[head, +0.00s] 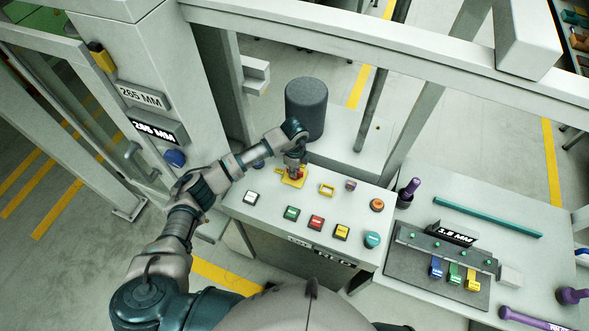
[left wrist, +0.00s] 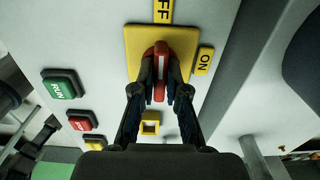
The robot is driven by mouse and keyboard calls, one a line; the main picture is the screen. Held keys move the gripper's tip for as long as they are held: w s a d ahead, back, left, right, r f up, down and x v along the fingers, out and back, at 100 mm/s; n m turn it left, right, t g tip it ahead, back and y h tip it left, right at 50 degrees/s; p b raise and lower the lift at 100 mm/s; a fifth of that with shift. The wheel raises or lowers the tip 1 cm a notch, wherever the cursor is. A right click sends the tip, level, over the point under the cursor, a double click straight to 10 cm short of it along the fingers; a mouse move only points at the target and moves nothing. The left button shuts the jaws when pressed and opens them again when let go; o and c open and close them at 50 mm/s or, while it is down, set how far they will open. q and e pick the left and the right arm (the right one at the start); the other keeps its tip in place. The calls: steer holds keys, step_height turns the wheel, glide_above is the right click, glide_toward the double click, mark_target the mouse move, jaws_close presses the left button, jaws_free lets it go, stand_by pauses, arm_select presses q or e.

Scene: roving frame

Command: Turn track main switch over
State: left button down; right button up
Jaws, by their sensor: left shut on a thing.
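The main switch is a red handle (left wrist: 161,62) with a white stripe, on a yellow plate (left wrist: 137,42). In the left wrist view the handle lies upright, in line with the OFF label (left wrist: 163,10) above it. The ON label (left wrist: 204,61) is to the right of the plate. My left gripper (left wrist: 161,82) is shut on the red handle, one finger on each side. In the head view my left gripper (head: 294,166) comes down over the yellow plate (head: 288,180) at the back left of the control panel and hides most of the handle. My right gripper is not in view.
The panel (head: 262,207) also bears a green button (head: 291,213), a red button (head: 316,222), a yellow button (head: 341,232) and other controls. A dark grey cylinder (head: 306,106) stands behind the switch. A side table (head: 450,195) is at the right.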

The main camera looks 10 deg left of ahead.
arm_select(q)
steer(key=c, duration=1.2)
jaws_free()
steer(key=shift+w, duration=0.1)
step_height(320, 180, up, 12)
steer(key=shift+f, duration=0.2)
